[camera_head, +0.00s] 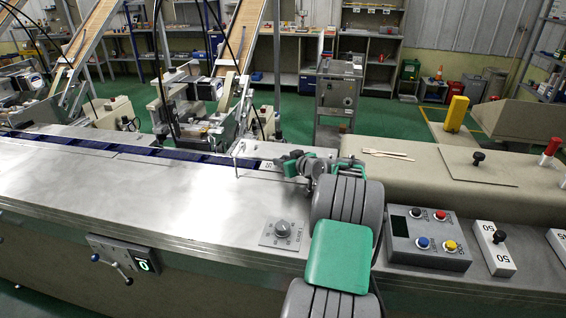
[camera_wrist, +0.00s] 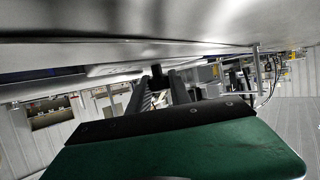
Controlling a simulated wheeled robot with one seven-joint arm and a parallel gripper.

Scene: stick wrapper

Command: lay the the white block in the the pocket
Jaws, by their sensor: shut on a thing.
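My gripper (camera_head: 290,163) is at the far edge of the steel machine top, with its green wrist and grey arm links reaching back toward me. A small white block (camera_head: 267,165) with dark digits shows right by the fingertips, and my gripper is shut on it. In the wrist view, my fingers (camera_wrist: 160,88) close around a small black knob (camera_wrist: 157,74); the block itself cannot be made out there. A row of dark blue pockets (camera_head: 155,152) runs along the far side of the steel top, left of my gripper. I cannot tell which pocket is the task's.
A white block with a black knob (camera_head: 494,250) stands at the right, beside a grey button box (camera_head: 428,240). A dial plate (camera_head: 283,234) sits on the steel top (camera_head: 140,195), whose middle is clear. Wooden sticks (camera_head: 388,154) lie on the beige cover (camera_head: 400,172).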

